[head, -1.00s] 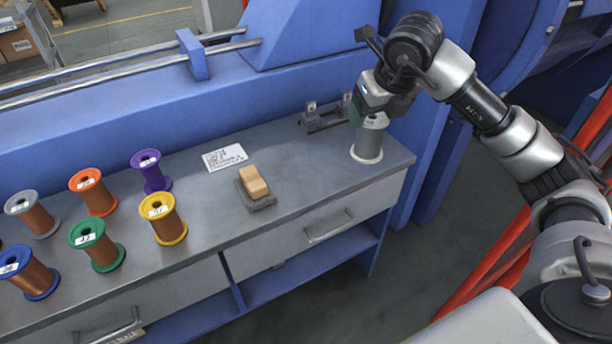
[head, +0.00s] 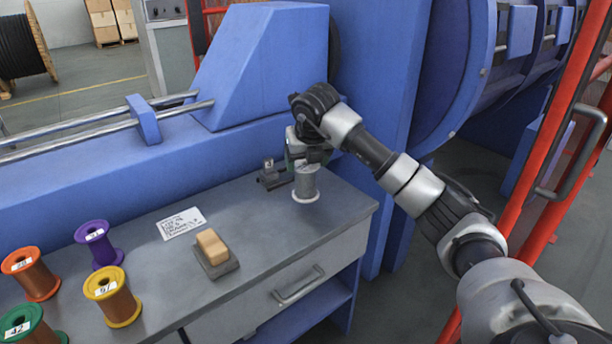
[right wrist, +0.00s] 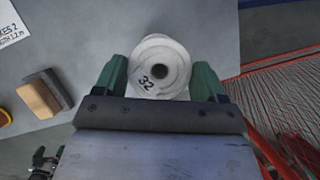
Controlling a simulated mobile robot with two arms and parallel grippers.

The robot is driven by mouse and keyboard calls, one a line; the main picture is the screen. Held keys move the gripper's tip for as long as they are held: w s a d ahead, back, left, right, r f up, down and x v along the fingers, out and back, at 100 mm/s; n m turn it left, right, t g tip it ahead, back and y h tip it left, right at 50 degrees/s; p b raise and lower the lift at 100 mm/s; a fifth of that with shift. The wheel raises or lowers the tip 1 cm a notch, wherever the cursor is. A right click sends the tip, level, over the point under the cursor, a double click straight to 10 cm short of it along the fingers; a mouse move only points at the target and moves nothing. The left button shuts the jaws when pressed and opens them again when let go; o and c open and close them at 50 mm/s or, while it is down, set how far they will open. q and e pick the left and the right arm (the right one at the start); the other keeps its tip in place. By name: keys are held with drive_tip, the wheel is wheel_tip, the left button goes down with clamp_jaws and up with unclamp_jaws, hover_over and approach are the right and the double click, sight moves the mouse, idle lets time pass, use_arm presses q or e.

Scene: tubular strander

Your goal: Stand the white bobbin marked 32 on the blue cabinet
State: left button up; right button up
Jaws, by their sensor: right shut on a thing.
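The white bobbin marked 32 (head: 306,184) is upright at the right end of the grey-topped bench (head: 250,215). My right gripper (head: 306,164) is shut on it from above. In the right wrist view, the white bobbin (right wrist: 157,66) shows its marked flange and centre hole between the two green fingers. I cannot tell whether its lower flange touches the bench top.
Orange (head: 34,276), purple (head: 99,246), yellow (head: 113,297) and green (head: 29,325) bobbins stand at the left. A tan block on a grey base (head: 213,252) and a white label (head: 181,223) lie mid-bench. A metal bracket (head: 272,175) is beside the gripper. Red rails (head: 545,190) stand right.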

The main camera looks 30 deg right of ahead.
use_arm(q)
drive_tip(key=shift+b+v, duration=0.35)
drive_tip(key=shift+v, duration=1.3)
use_arm(e)
drive_tip(key=shift+f, duration=1.9)
use_arm(q)
drive_tip(key=shift+f, duration=0.1)
use_arm(e)
drive_tip(key=shift+f, duration=0.1)
drive_tip(key=o, duration=1.3)
use_arm(q)
drive_tip(key=p+x, duration=0.2)
drive_tip(key=x, duration=0.5)
drive_tip(key=shift+s, duration=0.25)
use_arm(e)
drive_tip(key=v, duration=1.2)
drive_tip(key=shift+a, duration=0.15)
